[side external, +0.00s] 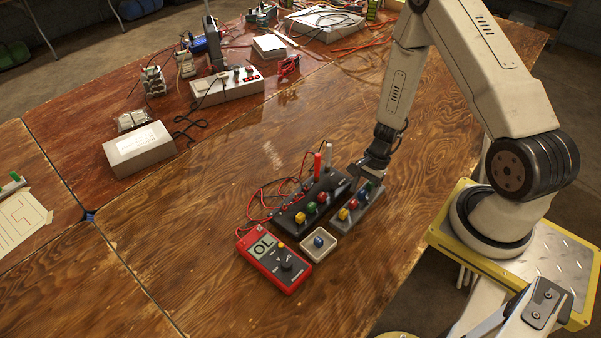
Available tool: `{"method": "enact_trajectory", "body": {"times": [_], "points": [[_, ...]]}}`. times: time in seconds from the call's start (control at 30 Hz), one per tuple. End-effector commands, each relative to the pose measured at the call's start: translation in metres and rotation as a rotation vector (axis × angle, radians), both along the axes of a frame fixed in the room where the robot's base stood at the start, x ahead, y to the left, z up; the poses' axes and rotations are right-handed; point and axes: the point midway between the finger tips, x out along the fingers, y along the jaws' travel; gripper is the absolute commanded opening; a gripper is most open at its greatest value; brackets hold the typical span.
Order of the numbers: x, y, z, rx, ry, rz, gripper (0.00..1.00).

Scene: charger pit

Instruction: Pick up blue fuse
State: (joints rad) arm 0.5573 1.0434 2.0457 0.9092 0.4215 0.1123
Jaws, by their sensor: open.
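My gripper (371,172) is open, pointing down over the far end of the grey rack, behind and to the right of the tray. Its fingertips are small and dark here, so I cannot tell whether they touch anything. A black block (290,222) beside the rack holds yellow, green and red fuses.
A red multimeter (273,262) reading "OL" lies left of the tray, with red leads running to probes standing at the black block. A white box (139,149), a power strip (227,88) and cables lie farther back. The table's front is clear.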

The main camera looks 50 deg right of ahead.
Motion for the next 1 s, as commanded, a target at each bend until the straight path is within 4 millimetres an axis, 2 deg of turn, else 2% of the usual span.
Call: {"method": "enact_trajectory", "body": {"times": [0.07, 0.2, 0.27, 0.3, 0.73, 1.0], "points": [[0.0, 0.0, 0.0, 0.0, 0.0, 0.0, 0.68], [0.0, 0.0, 0.0, 0.0, 0.0, 0.0, 0.23], [0.0, 0.0, 0.0, 0.0, 0.0, 0.0, 0.04], [0.0, 0.0, 0.0, 0.0, 0.0, 0.0, 0.0], [0.0, 0.0, 0.002, 0.0, 0.0, 0.0, 0.0], [0.001, -0.001, 0.018, -0.001, -0.003, 0.0, 0.0]]}}
